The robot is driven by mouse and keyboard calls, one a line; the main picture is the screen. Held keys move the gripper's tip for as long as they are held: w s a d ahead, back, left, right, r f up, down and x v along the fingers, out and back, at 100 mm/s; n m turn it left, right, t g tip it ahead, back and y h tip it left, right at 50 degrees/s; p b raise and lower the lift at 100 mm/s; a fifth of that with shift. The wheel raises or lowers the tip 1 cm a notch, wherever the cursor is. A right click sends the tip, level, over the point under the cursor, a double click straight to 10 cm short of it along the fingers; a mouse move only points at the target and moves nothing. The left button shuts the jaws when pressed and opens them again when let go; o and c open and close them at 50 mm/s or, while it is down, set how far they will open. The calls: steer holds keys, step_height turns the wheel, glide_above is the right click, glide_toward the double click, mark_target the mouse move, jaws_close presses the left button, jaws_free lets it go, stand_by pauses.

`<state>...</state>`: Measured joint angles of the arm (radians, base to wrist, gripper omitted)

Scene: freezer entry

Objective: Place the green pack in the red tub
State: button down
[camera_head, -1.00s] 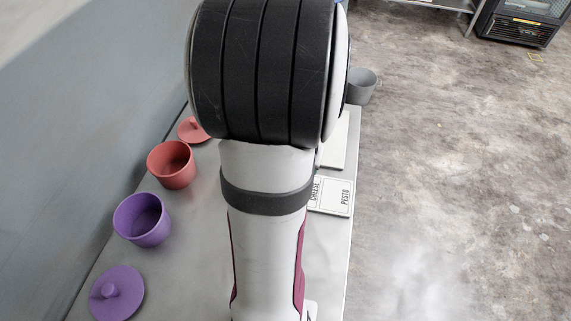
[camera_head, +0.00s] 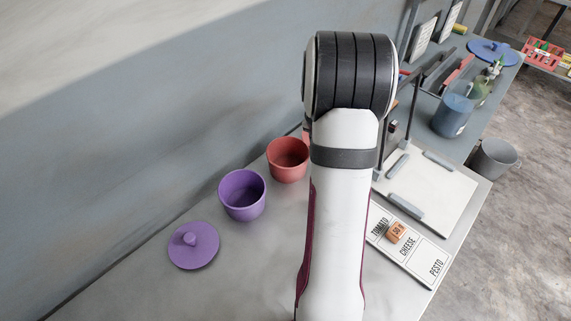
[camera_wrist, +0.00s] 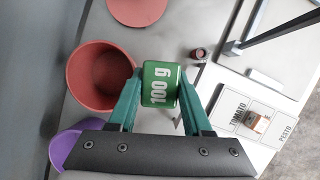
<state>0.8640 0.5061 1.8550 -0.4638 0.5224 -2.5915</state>
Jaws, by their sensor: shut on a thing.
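The green pack (camera_wrist: 160,78), marked "100 g", is held between the teal fingers of my gripper (camera_wrist: 160,90) in the wrist view. My gripper is shut on it, just right of the red tub in that picture. The red tub (camera_wrist: 84,76) is open at the top, and its visible inside looks empty. In the head view the red tub (camera_head: 288,162) stands left of my arm, against the wall side of the bench. My arm hides my gripper and the green pack in the head view.
A purple tub (camera_head: 242,196) stands beside the red tub, with its purple lid (camera_head: 193,246) nearby. A red lid (camera_wrist: 138,8) lies beyond the red tub. A labelled board (camera_head: 408,245) bears a small orange block (camera_head: 396,232). A white board (camera_head: 440,195) lies behind it.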

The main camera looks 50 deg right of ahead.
steer(key=n, duration=0.1)
glide_above(290, 164)
steer(key=s+a, duration=0.1)
steer(key=a, duration=0.1)
step_height(290, 164, down, 11)
steer(key=shift+w+d+r, duration=0.15)
steer(key=shift+c, duration=1.7)
jaws_free()
